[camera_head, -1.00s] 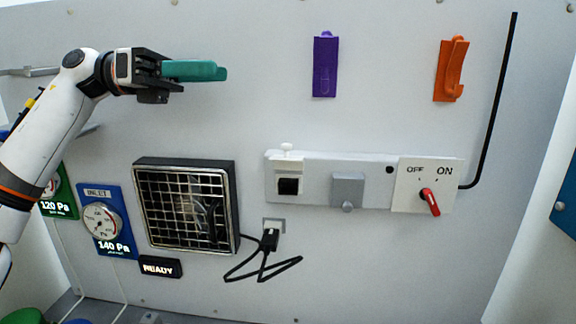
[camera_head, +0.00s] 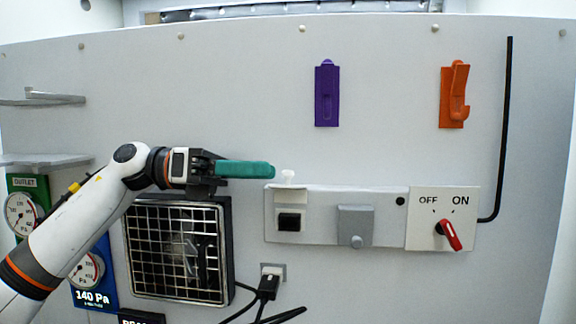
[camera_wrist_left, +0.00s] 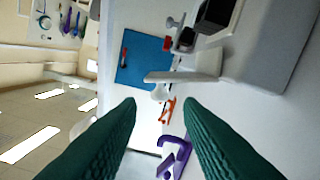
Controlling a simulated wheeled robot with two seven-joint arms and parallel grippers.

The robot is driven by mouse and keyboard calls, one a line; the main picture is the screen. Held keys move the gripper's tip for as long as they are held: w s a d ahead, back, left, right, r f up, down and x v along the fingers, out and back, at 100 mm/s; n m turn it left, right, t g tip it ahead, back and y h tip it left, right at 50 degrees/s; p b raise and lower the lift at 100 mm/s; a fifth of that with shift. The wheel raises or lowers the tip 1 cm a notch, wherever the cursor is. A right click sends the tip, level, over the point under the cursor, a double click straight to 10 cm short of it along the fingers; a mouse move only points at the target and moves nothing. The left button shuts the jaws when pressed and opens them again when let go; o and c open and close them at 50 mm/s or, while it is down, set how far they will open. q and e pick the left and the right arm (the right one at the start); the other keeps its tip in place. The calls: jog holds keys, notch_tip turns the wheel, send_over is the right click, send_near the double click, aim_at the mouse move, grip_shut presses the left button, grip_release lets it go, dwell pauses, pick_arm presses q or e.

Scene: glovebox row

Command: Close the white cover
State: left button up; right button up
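The white cover (camera_head: 285,199) stands raised above a black socket (camera_head: 289,221) on the long white wall plate. A small white knob (camera_head: 288,176) shows at its top. In the left wrist view the cover (camera_wrist_left: 180,77) sticks out from the plate as a pale flap, with its knob (camera_wrist_left: 160,92) near the line between my fingertips. My left gripper (camera_head: 270,170) has teal fingers just left of the knob in the head view. In the left wrist view the gripper (camera_wrist_left: 159,104) is open and empty, its fingers wide apart. Contact with the cover is not visible. My right gripper is out of view.
Right of the socket are a grey cover (camera_head: 355,226) and a red-handled OFF/ON switch (camera_head: 449,235). A purple hook (camera_head: 327,93) and an orange hook (camera_head: 454,94) hang above. A grilled fan (camera_head: 178,252) sits below my left arm. The wall between hooks and plate is clear.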

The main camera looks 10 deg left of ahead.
aim_at(288, 172)
pick_arm(q)
jog(key=d+p, duration=0.1)
jog(key=d, duration=0.4)
jog(key=shift+d, duration=0.15)
grip_shut()
